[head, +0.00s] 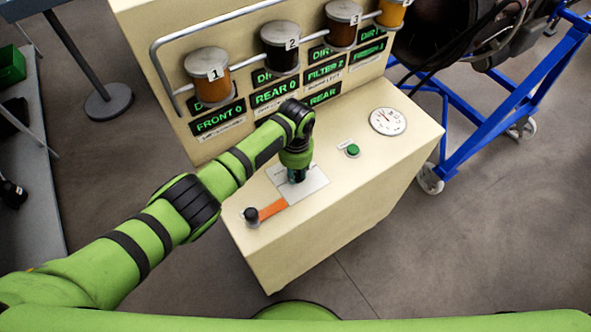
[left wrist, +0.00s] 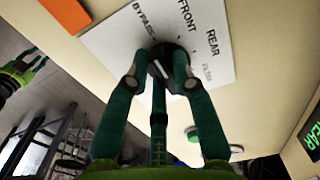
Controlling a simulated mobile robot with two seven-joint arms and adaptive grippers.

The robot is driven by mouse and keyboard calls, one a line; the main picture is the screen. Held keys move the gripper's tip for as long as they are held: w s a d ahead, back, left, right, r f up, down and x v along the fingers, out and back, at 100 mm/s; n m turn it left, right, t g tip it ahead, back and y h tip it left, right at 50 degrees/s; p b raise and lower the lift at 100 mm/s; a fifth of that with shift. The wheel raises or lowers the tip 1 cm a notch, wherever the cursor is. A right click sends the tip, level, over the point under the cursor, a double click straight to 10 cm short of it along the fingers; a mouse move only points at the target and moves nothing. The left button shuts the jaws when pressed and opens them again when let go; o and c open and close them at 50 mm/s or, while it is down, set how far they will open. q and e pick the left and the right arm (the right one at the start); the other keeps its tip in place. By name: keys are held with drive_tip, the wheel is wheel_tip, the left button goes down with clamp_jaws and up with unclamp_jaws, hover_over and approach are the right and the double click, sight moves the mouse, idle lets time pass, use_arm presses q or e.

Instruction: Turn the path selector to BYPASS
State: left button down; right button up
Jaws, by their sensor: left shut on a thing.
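The path selector is a dark round knob with a white line (left wrist: 162,70), on a white plate (head: 309,184) on the cabinet's sloped top. The wrist view shows the plate (left wrist: 110,42) with the words BYPASS, FRONT, REAR and FILTER around the knob. My left gripper (head: 296,176) is over the plate, and its fingers (left wrist: 160,68) are shut on the knob from both sides. Which word the line marks I cannot tell. In the head view the gripper hides the knob. My right gripper (left wrist: 34,60) shows small at the wrist view's left edge, its fingers apart, away from the cabinet.
An orange strip (head: 272,209) with a black knob (head: 252,214) lies left of the plate. A green button (head: 352,150) and a round gauge (head: 387,121) are to the right. Numbered canisters (head: 207,77) and lit labels line the back panel. A blue wheeled stand (head: 470,125) is beyond.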

sight(296, 173)
use_arm(q)
drive_tip(key=shift+r, duration=0.1)
drive_tip(key=c, duration=1)
unclamp_jaws()
drive_tip(key=shift+c, duration=0.2)
wheel_tip(296, 173, up, 12)
